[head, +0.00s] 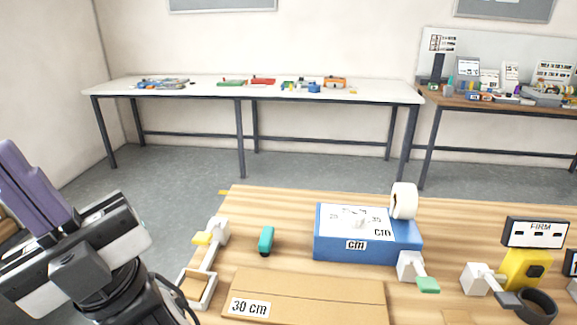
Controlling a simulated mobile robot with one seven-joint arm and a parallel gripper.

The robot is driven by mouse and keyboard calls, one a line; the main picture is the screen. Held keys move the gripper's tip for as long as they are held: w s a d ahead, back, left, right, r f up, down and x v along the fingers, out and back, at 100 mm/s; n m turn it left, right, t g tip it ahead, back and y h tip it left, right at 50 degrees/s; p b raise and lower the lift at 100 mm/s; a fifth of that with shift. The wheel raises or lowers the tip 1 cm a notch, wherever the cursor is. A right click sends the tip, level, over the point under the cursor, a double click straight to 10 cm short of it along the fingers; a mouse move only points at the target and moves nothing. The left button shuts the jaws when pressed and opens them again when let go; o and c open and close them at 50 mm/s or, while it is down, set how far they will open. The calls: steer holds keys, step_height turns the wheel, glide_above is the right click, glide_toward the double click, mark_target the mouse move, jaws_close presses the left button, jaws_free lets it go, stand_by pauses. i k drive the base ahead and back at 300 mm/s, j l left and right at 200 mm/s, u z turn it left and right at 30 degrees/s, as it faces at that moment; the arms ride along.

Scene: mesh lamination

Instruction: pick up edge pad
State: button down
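No label marks any item as the edge pad. A small green block with a dark end (266,240) stands on the wooden table (290,198), left of the blue box, apart from my gripper. My gripper (28,180), with purple fingers on a white and dark body, is raised at the left edge, away from all of these. Its fingers look close together, but their gap cannot be made out.
A blue box marked cm (345,247) holds a white roll (403,201) at its back right. A cardboard sheet marked 30 cm (300,295) lies in front. Bare wood surrounds the green block.

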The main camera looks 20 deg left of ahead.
mark_target(194, 286)
steer(key=u, duration=1.25)
steer(key=l+u, duration=0.25)
steer(key=u, duration=0.25)
steer(key=l+u, duration=0.25)
steer(key=u, duration=0.2)
steer(key=k+l+u, duration=0.15)
steer(key=l, duration=0.15)
steer(key=k+l+u, duration=0.15)
steer(key=l, duration=0.15)
steer(key=k+l+u, duration=0.15)
steer(key=l, duration=0.15)
steer(key=k+l, duration=0.15)
steer(key=l, duration=0.2)
steer(key=k+l, duration=0.15)
steer(key=l, duration=0.2)
steer(key=i, duration=0.5)
